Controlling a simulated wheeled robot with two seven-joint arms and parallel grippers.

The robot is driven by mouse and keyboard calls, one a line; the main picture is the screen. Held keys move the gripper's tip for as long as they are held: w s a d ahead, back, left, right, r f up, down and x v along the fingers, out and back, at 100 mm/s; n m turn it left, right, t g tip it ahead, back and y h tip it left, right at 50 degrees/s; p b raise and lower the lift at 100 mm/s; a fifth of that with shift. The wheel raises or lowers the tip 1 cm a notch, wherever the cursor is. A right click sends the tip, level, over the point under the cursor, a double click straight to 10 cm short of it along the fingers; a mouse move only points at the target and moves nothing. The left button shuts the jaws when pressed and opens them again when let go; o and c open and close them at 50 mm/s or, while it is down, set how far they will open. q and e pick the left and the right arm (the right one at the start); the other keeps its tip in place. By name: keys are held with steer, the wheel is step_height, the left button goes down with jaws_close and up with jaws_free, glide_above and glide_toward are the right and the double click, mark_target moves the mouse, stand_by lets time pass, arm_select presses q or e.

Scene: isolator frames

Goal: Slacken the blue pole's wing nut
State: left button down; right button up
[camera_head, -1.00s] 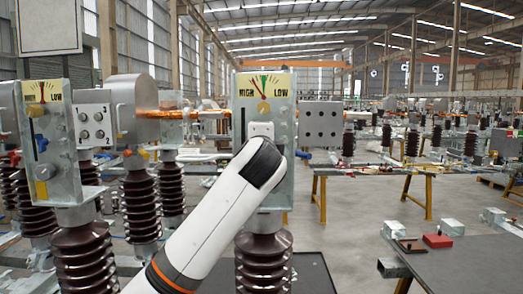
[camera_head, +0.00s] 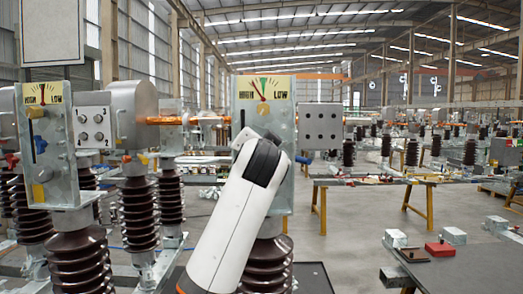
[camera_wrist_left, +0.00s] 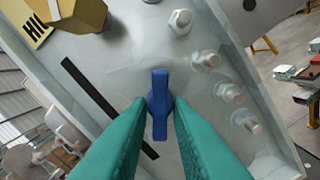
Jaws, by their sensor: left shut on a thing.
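The blue wing nut (camera_wrist_left: 160,103) sits on a grey metal panel in the left wrist view. It stands nearly lengthwise in the picture, beside a dark slot (camera_wrist_left: 92,93). My left gripper (camera_wrist_left: 160,115) has its teal fingers on both sides of the nut, shut on its near part. In the head view my white left arm covers the nut and the gripper at the middle panel (camera_head: 281,195). That panel carries a HIGH–LOW gauge (camera_head: 264,89); its needle leans left, toward HIGH. My right gripper is not in view.
In the left wrist view a yellow hexagonal knob (camera_wrist_left: 75,14) and several bolts (camera_wrist_left: 205,60) stand around the nut. Another gauge panel (camera_head: 60,185) stands left in the head view. A grey table (camera_head: 470,265) is at right.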

arm_select(q)
steer(key=shift+d+f+n, duration=0.1)
steer(key=shift+f+n, duration=0.2)
steer(key=shift+n, duration=0.8)
steer(key=shift+f, duration=0.1)
steer(key=c, duration=1.5)
jaws_free()
steer(key=shift+o, duration=0.9)
steer(key=shift+r, duration=0.25)
